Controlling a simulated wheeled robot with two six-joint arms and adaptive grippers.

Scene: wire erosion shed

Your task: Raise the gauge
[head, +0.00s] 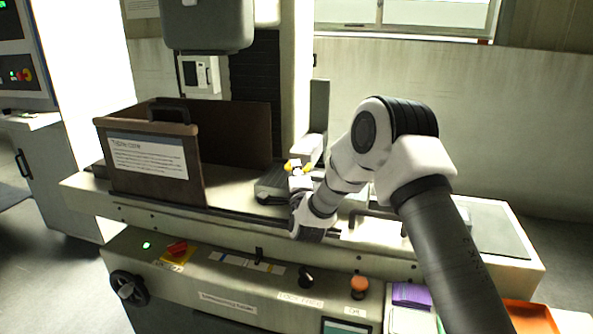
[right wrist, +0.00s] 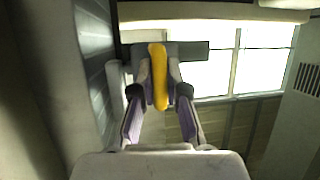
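The thing that best fits the gauge is a small yellow piece (head: 308,168), low at the machine's column in the head view. In the right wrist view it is a long yellow bar (right wrist: 159,80) between my fingertips. My right gripper (head: 299,180) reaches in from the right, over the machine bed. Its two fingers (right wrist: 160,90) close in on the bar from both sides and appear to touch it. The fingers hide the middle of the yellow piece in the head view, and its lower end is hard to make out. My left gripper is not in view.
A brown guard (head: 215,135) with a handle and sign stands left on the machine bed (head: 480,225). A grey machine head (head: 207,25) hangs above it. The front panel has a red switch (head: 177,248) and an orange knob (head: 359,284). An orange tray (head: 530,316) is at lower right.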

